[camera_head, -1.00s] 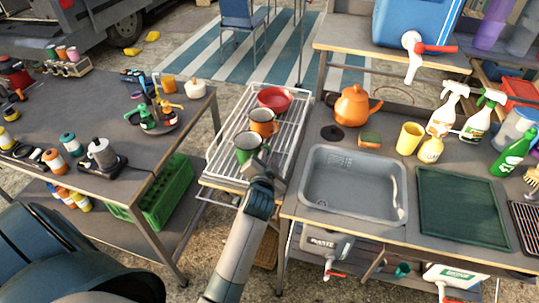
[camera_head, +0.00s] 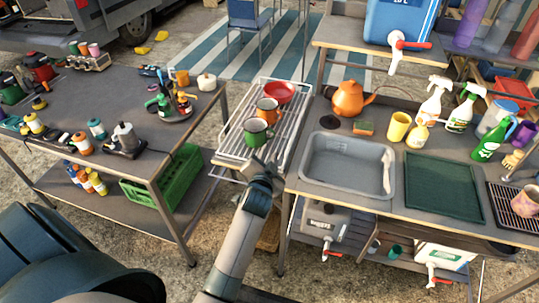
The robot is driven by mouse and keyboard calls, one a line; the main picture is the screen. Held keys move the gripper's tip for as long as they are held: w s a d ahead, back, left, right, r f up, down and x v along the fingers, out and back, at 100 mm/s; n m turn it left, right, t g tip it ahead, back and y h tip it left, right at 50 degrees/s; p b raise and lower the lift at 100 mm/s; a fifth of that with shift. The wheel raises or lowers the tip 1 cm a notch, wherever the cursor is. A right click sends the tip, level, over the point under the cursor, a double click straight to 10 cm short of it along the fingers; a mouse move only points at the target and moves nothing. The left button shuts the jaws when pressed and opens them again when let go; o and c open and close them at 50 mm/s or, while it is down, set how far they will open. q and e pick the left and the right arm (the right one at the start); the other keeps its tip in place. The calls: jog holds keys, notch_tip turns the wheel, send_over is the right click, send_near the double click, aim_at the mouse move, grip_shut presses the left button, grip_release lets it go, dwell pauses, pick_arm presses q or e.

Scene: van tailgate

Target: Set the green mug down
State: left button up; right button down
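The green mug (camera_head: 256,132) stands upright on the white wire rack (camera_head: 229,150), near the rack's front end. An orange mug (camera_head: 267,110) stands just behind it, and a red bowl (camera_head: 280,93) sits farther back on the rack. My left gripper (camera_head: 266,162) is just in front of the green mug, at the rack's front edge. Its fingers look spread and empty, with a small gap to the mug. My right gripper is not in view.
Right of the rack is a grey sink basin (camera_head: 345,167), with an orange kettle (camera_head: 351,98) behind it. A green mat (camera_head: 443,187) lies farther right.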

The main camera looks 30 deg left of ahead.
pick_arm(q)
jog(key=shift+f, duration=0.1)
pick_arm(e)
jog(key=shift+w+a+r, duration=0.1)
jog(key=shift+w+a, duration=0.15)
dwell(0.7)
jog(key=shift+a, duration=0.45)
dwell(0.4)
